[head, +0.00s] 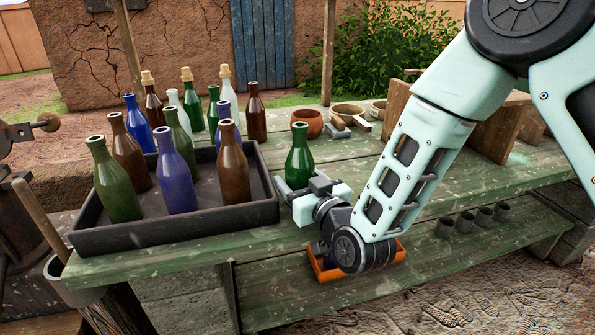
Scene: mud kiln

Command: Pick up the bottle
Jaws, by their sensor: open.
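A dark green glass bottle (299,158) stands upright on the green plank table (420,176), apart from the other bottles. My gripper (298,183) is low at the table's front edge, right at this bottle, with its jaws open. The bottle's base is hidden by the gripper, and I cannot tell whether the fingers touch the glass. More bottles in green, brown and blue stand in and behind a dark tray (180,229) to the left.
Bowls (308,123) and a wooden crate (497,130) stand farther back. An orange tray (326,274) lies below my wrist on a lower shelf, with several small grey cups (464,222) to its right. The dark tray's right wall is close to my gripper.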

